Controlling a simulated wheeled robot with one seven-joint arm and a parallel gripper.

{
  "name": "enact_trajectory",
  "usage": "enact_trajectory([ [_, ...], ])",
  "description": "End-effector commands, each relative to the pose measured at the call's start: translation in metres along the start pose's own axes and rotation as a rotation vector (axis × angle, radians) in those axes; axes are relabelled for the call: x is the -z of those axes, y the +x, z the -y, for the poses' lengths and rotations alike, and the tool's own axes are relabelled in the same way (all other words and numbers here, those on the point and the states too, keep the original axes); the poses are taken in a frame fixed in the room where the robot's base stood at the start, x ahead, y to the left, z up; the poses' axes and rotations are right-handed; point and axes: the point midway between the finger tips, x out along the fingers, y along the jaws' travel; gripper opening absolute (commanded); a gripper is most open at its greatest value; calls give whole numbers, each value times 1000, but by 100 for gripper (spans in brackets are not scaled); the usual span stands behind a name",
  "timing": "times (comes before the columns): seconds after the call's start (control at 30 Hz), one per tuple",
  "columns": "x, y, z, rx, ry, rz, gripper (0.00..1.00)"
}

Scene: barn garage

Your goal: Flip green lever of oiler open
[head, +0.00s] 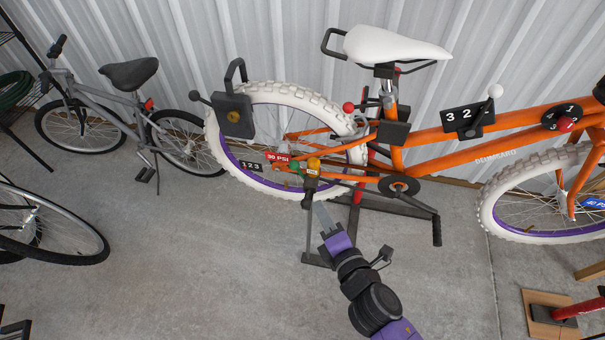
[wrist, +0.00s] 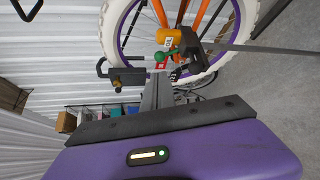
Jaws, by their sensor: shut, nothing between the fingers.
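The oiler (head: 313,165) is a small orange-yellow part beside the rear wheel of the orange bike. It shows larger in the wrist view (wrist: 182,40). My gripper (head: 309,197) is shut and empty, just below the oiler in the head view. In the wrist view my gripper (wrist: 160,78) points toward the green lever. I cannot tell whether its tip touches the lever.
The orange bike's white-tyred rear wheel (wrist: 110,30) is close behind the oiler. A red "90 PSI" tag (head: 278,157) and a black "123" dial (head: 251,167) sit to its left. A crank (head: 400,187) is to its right. The floor in front is mostly clear.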

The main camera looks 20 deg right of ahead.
Motion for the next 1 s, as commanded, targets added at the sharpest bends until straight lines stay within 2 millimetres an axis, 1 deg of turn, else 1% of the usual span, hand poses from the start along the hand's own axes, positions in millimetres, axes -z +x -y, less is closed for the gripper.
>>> enact_trajectory([
  [0.13, 0, 4, -1, -1, 1, 0, 0],
  [0.27, 0, 17, -2, -2, 2, 0, 0],
  [0.7, 0, 99, -2, -2, 4, 0, 0],
  [0.9, 0, 127, -1, -1, 4, 1, 0],
  [1.0, 0, 135, -1, -1, 3, 0, 0],
])
